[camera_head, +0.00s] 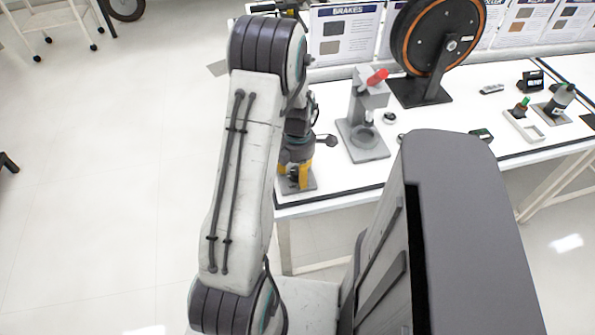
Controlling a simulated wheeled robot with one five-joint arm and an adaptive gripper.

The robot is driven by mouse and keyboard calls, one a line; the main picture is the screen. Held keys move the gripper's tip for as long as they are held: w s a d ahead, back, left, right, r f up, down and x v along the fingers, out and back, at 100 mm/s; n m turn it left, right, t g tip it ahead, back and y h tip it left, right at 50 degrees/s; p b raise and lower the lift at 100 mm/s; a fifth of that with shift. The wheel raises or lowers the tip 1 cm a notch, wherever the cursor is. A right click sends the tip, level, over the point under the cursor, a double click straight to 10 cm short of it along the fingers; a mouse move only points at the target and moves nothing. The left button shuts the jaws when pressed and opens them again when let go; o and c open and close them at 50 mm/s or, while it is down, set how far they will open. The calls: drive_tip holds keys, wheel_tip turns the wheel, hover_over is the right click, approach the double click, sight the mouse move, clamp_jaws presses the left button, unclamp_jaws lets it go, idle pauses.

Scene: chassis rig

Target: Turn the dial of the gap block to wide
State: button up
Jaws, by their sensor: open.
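My gripper (294,174), dark with yellow fingers, points down at the near left corner of the white table. It is open, with its fingers low over a small grey block or plate (311,184) that is mostly hidden beneath it. This may be the gap block, but I cannot make out its dial or setting. Whether the fingers touch anything is too small to tell.
A grey press-like stand (366,140) with a red handle (377,77) stands just right of my gripper. Behind it is a large black wheel (425,40) with an orange ring on a stand.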

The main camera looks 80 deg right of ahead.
drive_tip(key=shift+f, duration=0.1)
clamp_jaws()
idle(0.6)
